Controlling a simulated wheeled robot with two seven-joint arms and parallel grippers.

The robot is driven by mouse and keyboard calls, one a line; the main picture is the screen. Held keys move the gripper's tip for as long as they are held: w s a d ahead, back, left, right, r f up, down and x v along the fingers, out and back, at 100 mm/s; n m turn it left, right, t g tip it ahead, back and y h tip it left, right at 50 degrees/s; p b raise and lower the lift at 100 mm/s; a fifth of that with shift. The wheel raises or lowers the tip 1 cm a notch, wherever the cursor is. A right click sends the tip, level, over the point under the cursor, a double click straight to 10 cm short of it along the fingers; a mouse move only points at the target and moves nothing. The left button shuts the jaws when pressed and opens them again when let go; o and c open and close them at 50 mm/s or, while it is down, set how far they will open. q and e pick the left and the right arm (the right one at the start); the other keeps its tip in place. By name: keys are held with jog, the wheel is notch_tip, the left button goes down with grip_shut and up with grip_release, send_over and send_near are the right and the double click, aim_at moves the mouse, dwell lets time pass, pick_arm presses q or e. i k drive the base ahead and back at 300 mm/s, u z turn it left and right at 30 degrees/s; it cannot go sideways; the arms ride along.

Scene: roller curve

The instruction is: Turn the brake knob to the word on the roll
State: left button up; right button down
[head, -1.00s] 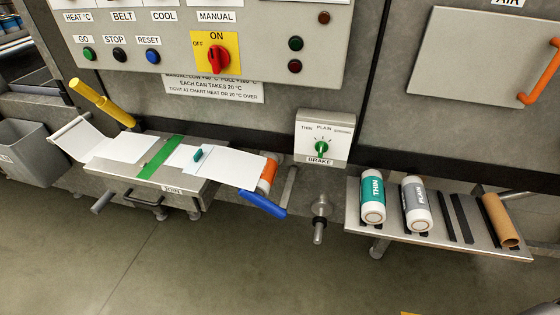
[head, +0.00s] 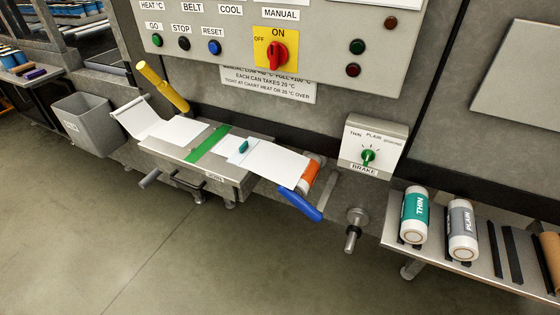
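The brake knob (head: 368,156) is green and sits on a white box with a grey rim (head: 373,146), labelled BRAKE below. Over it are the words THIN, PLAIN and a third, too small to read. The knob seems to point about upward, near PLAIN; its exact setting is hard to tell. An orange-banded roll (head: 309,175) is at the right end of the joining table; no word is readable on it. A teal-banded THIN roll (head: 413,215) and a grey-banded PLAIN roll (head: 462,230) lie on the rack at the right. Neither gripper is in view.
A white sheet (head: 272,163) crosses the joining table (head: 222,170). A yellow handle (head: 162,85) and a grey bin (head: 88,124) are at left. The floor in front is clear.

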aim_at(368, 155)
jog(key=k, duration=1.1)
jog(key=z, duration=1.1)
jog(key=i, duration=1)
jog(key=z, duration=0.4)
